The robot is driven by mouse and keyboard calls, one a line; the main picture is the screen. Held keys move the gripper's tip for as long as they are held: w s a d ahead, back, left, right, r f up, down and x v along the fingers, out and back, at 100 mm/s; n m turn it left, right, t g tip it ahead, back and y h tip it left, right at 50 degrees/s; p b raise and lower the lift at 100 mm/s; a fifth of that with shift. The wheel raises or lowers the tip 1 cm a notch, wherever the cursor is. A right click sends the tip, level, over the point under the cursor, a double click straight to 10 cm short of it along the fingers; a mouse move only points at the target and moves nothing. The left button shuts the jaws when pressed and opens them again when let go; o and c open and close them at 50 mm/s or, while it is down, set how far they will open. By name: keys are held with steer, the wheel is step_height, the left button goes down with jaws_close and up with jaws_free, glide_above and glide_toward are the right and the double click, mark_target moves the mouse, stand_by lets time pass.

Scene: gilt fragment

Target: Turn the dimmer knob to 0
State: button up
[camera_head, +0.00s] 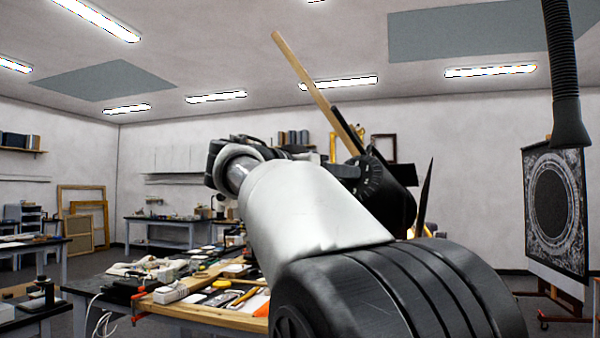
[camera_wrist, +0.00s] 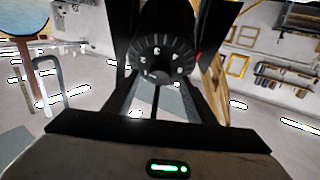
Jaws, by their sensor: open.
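The dimmer knob (camera_wrist: 160,62) is a black round dial with pale numbers and tick marks around its face. It shows at the upper middle of the wrist view. In the head view, a black round dial with ticks (camera_head: 371,178) shows just behind my pale arm, on the near side of a black shape. My gripper (camera_wrist: 165,42) is open, with dark fingers to the left and right of the knob in the wrist view. I cannot tell whether either finger touches it. The knob's pointer setting is too small to read.
A long wooden bar (camera_head: 315,90) rises at a slant beside the dial. A cluttered workbench (camera_head: 190,310) stands at lower left. A dark framed panel on an easel (camera_head: 540,170) and a hanging black hose (camera_head: 565,80) are at right.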

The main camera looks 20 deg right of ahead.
steer(key=shift+x, duration=1.35)
steer(key=c, duration=1)
steer(key=shift+c, duration=0.2)
